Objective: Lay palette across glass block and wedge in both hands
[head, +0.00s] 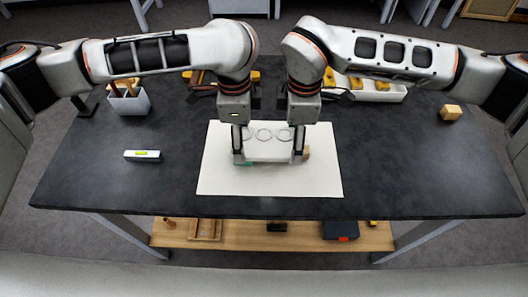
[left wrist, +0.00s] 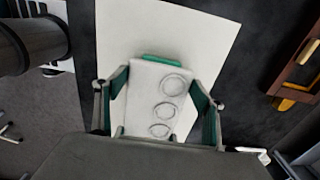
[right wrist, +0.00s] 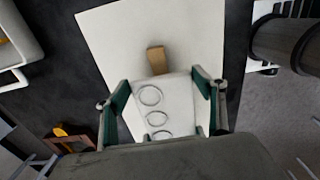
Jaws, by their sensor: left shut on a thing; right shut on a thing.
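The white palette (head: 268,151) with three round wells spans left to right above a white sheet (head: 222,181). My left gripper (head: 238,157) is shut on its left end and my right gripper (head: 298,157) on its right end. The green glass block (left wrist: 160,59) pokes out beyond the palette's edge in the left wrist view, at the left end. The wooden wedge (right wrist: 157,60) pokes out at the right end; it also shows in the head view (head: 307,153). The palette hides the rest of both. I cannot tell whether the palette touches them.
A small level (head: 142,156) and a pot of brushes (head: 128,101) stand on the dark table at left. A white tray with yellow things (head: 378,94) is behind my right arm. A wooden block (head: 451,112) sits far right. The table's front right is clear.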

